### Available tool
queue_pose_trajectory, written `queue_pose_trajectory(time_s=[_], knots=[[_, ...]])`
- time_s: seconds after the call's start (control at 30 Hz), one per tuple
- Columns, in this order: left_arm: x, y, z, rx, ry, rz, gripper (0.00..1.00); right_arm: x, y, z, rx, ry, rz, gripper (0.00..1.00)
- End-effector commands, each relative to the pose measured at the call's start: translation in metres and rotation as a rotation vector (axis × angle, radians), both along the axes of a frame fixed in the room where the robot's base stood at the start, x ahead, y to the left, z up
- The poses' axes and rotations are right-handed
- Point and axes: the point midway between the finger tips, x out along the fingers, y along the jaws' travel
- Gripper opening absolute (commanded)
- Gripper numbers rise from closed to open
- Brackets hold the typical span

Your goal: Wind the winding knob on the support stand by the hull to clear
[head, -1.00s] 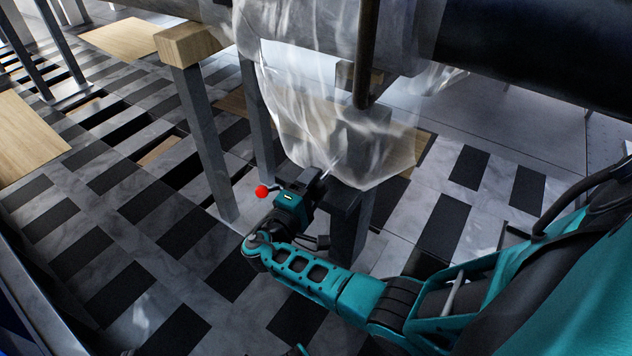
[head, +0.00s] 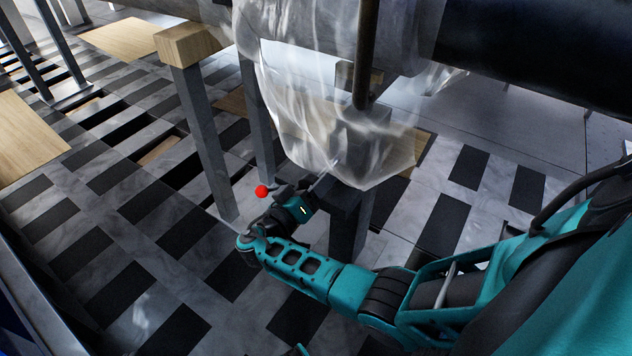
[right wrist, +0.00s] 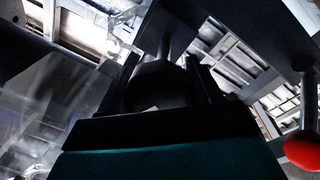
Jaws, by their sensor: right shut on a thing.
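The support stand (head: 348,215) is a dark grey post under the hull, partly covered by clear sheeting. My right gripper (head: 312,194) is at the near left side of its top and is shut. In the right wrist view, a dark rounded knob (right wrist: 158,82) sits between the two fingers, on a thin shaft (right wrist: 172,45) that runs up from it. In the head view the knob is hidden by the gripper. A red ball (head: 261,191) shows just left of the gripper; in the right wrist view it (right wrist: 303,148) hangs on a rod at the right. My left gripper is not in view.
Clear wrinkled sheeting (head: 335,120) hangs down close to the gripper. The large dark hull (head: 540,45) runs across the upper right. Grey posts, one with a wooden block (head: 190,45), stand at the left. The chequered floor has open slots at the left.

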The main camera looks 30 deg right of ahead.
Motion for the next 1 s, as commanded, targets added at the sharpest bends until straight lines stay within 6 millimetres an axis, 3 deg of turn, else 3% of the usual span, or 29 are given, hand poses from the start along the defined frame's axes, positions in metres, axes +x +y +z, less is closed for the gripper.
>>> queue_pose_trajectory(time_s=[0.5,1.0], knots=[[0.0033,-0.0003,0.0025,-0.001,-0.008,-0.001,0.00,-0.0016,-0.0017,-0.0011,0.172,-0.419,-0.007,0.33],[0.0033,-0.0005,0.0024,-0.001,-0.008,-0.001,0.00,-0.0020,-0.0018,-0.0024,0.248,-0.604,-0.007,0.33]])
